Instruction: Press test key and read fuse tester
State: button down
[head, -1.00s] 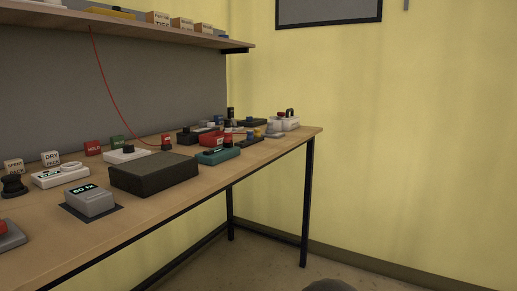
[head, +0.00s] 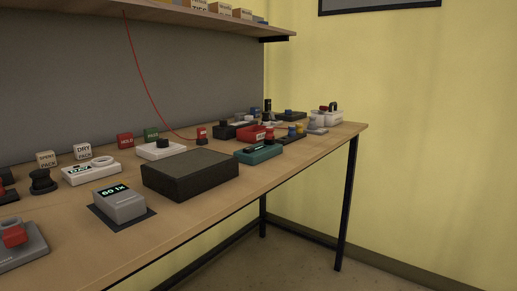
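My gripper is not in view. No device is legibly marked as a fuse tester, and I cannot tell which one it is. A white device (head: 92,173) with a small dark display and a ring on top lies at the left of the bench; its display is too small to read surely. A teal device (head: 258,154) with a black part on top sits right of the middle. A grey device with a red button (head: 14,237) is cut by the left edge. A grey meter (head: 119,205) shows "60 lx" on a dark mat.
The wooden bench (head: 215,212) runs to the right along the grey back panel. A dark flat box (head: 190,174) stands mid-bench. Red HOLD (head: 125,140) and green (head: 152,134) blocks stand behind. Several small devices crowd the far right end. The front strip is mostly clear.

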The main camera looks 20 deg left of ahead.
aim_at(249, 150)
jog(key=k, duration=0.9)
jog(key=u, duration=1.2)
jog(key=i, duration=0.5)
